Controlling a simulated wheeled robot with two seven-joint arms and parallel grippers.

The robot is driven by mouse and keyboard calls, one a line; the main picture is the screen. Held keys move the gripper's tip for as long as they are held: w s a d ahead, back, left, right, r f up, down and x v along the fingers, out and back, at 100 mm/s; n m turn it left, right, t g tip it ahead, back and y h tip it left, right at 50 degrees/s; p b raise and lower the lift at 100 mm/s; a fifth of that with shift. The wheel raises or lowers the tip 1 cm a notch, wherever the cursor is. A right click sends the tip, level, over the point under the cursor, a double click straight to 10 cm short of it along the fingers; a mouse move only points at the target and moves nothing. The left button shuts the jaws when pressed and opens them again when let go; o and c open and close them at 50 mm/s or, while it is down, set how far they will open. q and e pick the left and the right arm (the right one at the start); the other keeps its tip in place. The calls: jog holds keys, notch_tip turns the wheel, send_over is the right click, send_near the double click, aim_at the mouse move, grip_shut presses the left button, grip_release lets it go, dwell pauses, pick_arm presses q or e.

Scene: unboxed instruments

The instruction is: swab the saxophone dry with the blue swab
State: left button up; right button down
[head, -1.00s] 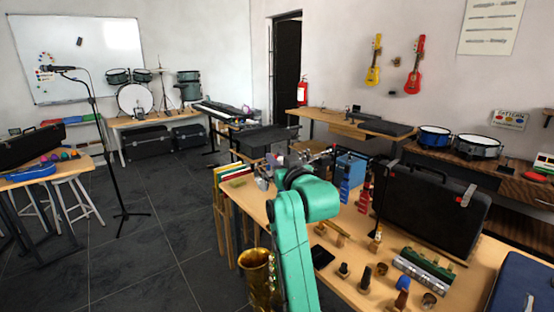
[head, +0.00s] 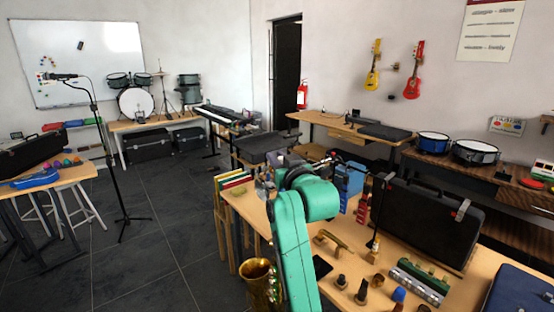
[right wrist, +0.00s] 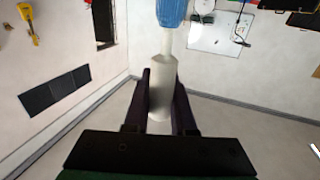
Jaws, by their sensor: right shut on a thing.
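The saxophone (head: 258,285) shows as a gold bell at the bottom of the head view, just left of my right arm. The rest of it is cut off or hidden behind the arm. In the right wrist view my right gripper (right wrist: 163,88) is shut on the pale handle of the blue swab (right wrist: 172,12), whose blue end points away from the fingers and is cut off by the top edge. In the head view my green right arm hides most of the gripper and the swab. My left gripper is not in view.
The wooden table (head: 463,290) holds a black case (head: 428,220), a blue case (head: 522,287), a blue box (head: 349,180) and several small parts. A rack of coloured folders (head: 232,181) stands at its left. The floor left of the table is open, up to a microphone stand (head: 121,180).

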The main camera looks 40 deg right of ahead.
notch_tip(320, 180, up, 9)
jog(key=p, duration=0.8)
jog(key=shift+r, duration=0.2)
jog(key=shift+f, duration=0.1)
